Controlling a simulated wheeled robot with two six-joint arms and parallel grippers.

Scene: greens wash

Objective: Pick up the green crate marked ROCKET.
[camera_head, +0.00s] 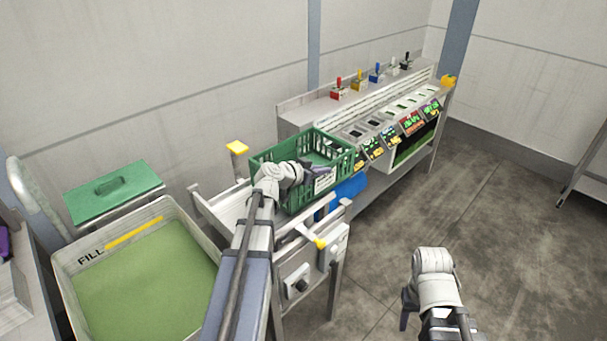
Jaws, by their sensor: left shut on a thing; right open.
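The green crate (331,148) has slatted walls and a white label on its near side, too small to read for certain. It is at or just above the right end of a grey metal stand in the middle of the view. My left gripper (318,172) reaches over the stand and is shut at the crate's near wall, by the label. The fingertips are partly hidden against the crate. My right gripper (408,318) is low at the bottom right, over the floor and away from the crate. It is open and mostly hidden by its own wrist.
A tub marked FILL (60,262) with green contents stands at the left, with a green lid (140,200) behind it. A bench (300,112) with coloured handles and labelled bins runs to the back right. The floor (500,230) at the right is clear.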

